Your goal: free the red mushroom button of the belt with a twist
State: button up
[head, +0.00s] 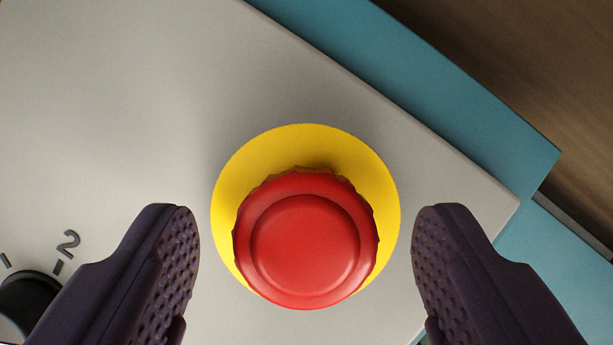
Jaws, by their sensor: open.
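The red mushroom button (306,245) has a round cap with a scalloped edge. It stands out from a yellow disc (300,145) on a light grey panel (120,110). My gripper (306,235) is open, with one dark purple, dimpled finger on each side of the button in the picture. Both fingers are apart from the cap, with a gap on each side. How far the fingertips are from the panel, I cannot tell. The lower part of the yellow disc is hidden behind the cap.
A black knob (28,308) with a printed "2" beside it sits at the lower left, close to the left finger in the picture. A teal housing (420,85) borders the panel at the upper right. A brown wooden surface (500,60) lies beyond it.

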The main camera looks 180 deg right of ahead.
jog(key=shift+w+f, duration=0.1)
jog(key=shift+f, duration=0.2)
jog(key=c, duration=1.1)
jog(key=shift+o, duration=0.2)
jog(key=shift+r, duration=0.1)
